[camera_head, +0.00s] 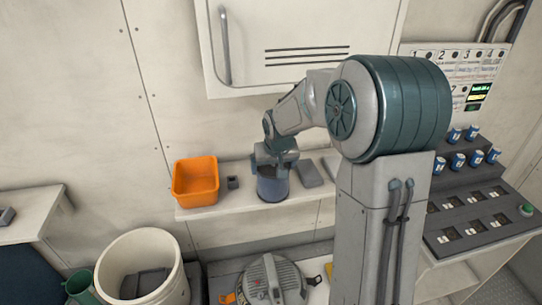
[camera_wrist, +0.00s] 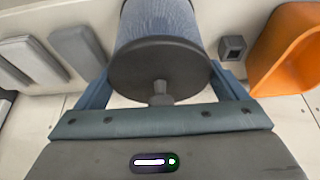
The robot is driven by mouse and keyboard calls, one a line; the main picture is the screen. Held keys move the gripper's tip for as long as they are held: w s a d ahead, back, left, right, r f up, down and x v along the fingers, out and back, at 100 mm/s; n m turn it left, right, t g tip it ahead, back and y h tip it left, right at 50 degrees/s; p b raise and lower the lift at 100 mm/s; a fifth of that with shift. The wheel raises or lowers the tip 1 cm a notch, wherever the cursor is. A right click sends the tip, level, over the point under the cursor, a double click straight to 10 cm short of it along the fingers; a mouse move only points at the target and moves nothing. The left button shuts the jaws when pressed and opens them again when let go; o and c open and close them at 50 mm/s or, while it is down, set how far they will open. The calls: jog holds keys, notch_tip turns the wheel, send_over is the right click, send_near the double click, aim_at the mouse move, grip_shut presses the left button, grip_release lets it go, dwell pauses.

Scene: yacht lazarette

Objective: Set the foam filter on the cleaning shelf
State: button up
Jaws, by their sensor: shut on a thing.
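The foam filter (camera_head: 272,187) looks like a blue-grey cylinder with a dark end cap and a small knob. It is held upright at the cleaning shelf (camera_head: 238,200), a pale ledge along the wall. My gripper (camera_head: 274,163) is above it in the head view. In the wrist view, the fingers of my gripper (camera_wrist: 160,85) are on both sides of the filter (camera_wrist: 158,25), whose dark cap faces the palm. The filter's lower end is over or on the shelf; I cannot tell whether it touches.
An orange bin (camera_head: 195,182) and a small dark block (camera_head: 232,183) stand left of the filter. Flat grey blocks (camera_head: 309,173) lie to its right. A locker door (camera_head: 300,40) is above. A white bucket (camera_head: 142,268) and a round grey machine (camera_head: 270,280) are below.

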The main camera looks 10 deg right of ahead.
jog(key=w+p, duration=0.1)
jog(key=w, duration=0.3)
jog(key=shift+w, duration=0.1)
jog(key=shift+f+p, duration=0.35)
jog(key=shift+p, duration=0.15)
jog(key=shift+f, duration=0.15)
jog(key=o, duration=1)
